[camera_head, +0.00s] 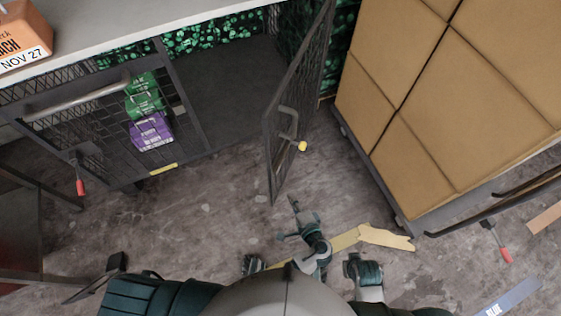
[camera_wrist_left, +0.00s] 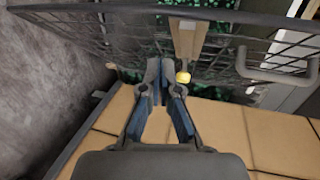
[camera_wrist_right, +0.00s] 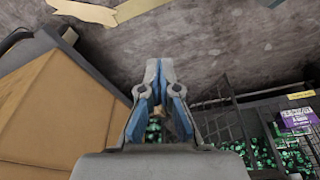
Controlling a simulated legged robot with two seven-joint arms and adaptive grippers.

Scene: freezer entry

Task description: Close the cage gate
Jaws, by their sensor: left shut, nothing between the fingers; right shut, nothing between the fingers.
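The cage gate (camera_head: 297,100), a dark mesh panel, stands swung open at the right side of the cage opening. It carries a grey pull handle (camera_head: 289,122) and a yellow knob (camera_head: 302,146). My left gripper (camera_head: 295,220) is low in the head view, apart from the gate's near end. In the left wrist view its fingertips (camera_wrist_left: 162,68) are shut and empty, with the gate mesh (camera_wrist_left: 100,38) behind and the yellow knob (camera_wrist_left: 183,77) just right of them in the picture. My right gripper (camera_wrist_right: 159,70) is shut and empty; the gate (camera_wrist_right: 222,125) appears to its right.
A cart of cardboard boxes (camera_head: 430,90) stands close right of the gate. The fixed cage front (camera_head: 85,140) holds green and purple packs (camera_head: 150,130) at left. A white top (camera_head: 120,27) bears an orange box (camera_head: 22,35). Concrete floor (camera_head: 215,205) lies open left of the gate.

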